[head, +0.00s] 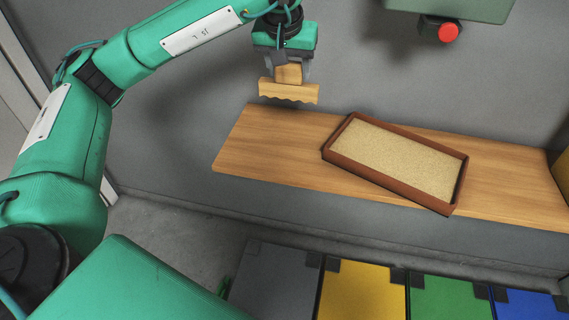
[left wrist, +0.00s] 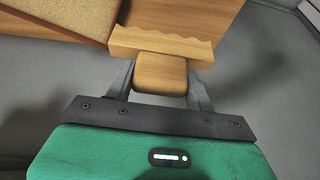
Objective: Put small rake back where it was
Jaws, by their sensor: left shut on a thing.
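The small rake (head: 289,92) is light wood with a block handle and a wavy lower edge. My left gripper (head: 289,72) is shut on its handle and holds it in the air, above and behind the left part of the wooden shelf. In the left wrist view the rake's toothed head (left wrist: 162,44) lies just past the fingertips, and the handle block sits between the fingers of the gripper (left wrist: 162,80). The rake appears clear of the shelf. My right gripper is not in view.
A brown tray of sand (head: 338,160) sits at an angle on the wooden shelf (head: 265,150). The shelf's left end is bare. A red button (head: 448,32) on a green-grey box is at the upper right. Grey, yellow, green and blue panels (head: 362,290) lie in front below.

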